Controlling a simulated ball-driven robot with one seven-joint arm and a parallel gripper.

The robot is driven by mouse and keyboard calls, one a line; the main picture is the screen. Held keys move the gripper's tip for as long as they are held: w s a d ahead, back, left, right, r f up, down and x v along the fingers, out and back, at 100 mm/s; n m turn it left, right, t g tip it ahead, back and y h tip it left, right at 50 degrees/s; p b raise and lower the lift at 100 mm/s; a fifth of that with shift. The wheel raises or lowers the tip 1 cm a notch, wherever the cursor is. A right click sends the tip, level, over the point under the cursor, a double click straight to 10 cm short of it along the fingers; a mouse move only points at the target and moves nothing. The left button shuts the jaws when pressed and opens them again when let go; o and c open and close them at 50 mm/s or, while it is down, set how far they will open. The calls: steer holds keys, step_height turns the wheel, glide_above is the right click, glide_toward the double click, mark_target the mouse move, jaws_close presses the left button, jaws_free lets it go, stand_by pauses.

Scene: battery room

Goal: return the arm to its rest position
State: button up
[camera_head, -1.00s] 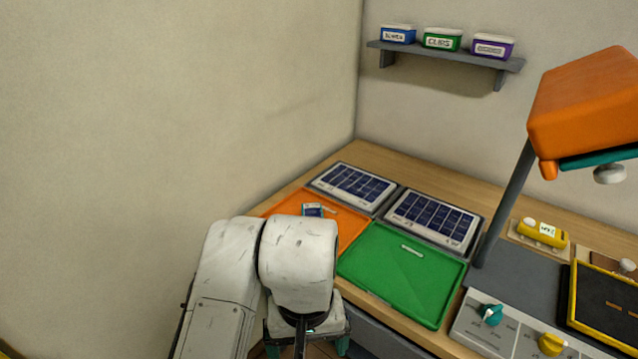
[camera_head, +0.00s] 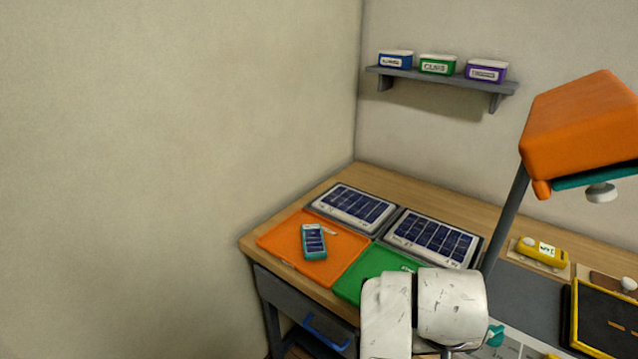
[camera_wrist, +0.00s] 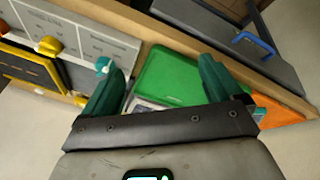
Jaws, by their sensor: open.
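My gripper (camera_wrist: 155,85) shows in the wrist view with its two teal fingers spread apart and nothing between them. Beyond the fingers lies the green tray (camera_wrist: 180,72), with part of the bench front below my arm. In the head view my white arm covers the lower middle, in front of the green tray (camera_head: 350,288), and the gripper itself is hidden there. A teal device with a dark panelled face (camera_head: 314,241) lies on the orange tray (camera_head: 275,243), apart from my arm.
Two solar panels (camera_head: 352,207) lie behind the trays. An orange lamp (camera_head: 575,125) overhangs the bench at right, near a yellow device (camera_head: 541,250) and a black yellow-framed board (camera_head: 603,318). A shelf (camera_head: 440,80) holds three small boxes. A drawer with a blue handle (camera_head: 326,331) is below.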

steer(key=s+d+f, duration=0.8)
steer(key=s+d, duration=0.2)
steer(key=d, duration=0.2)
steer(key=s+a+f+g+y, duration=0.1)
steer(key=s+a+f, duration=0.1)
steer(key=s+f, duration=0.2)
steer(key=s+a+f+g+y, duration=0.1)
steer(key=s+f, duration=0.3)
steer(key=s, duration=0.7)
steer(key=shift+a, duration=0.35)
steer(key=shift+s+f, duration=0.1)
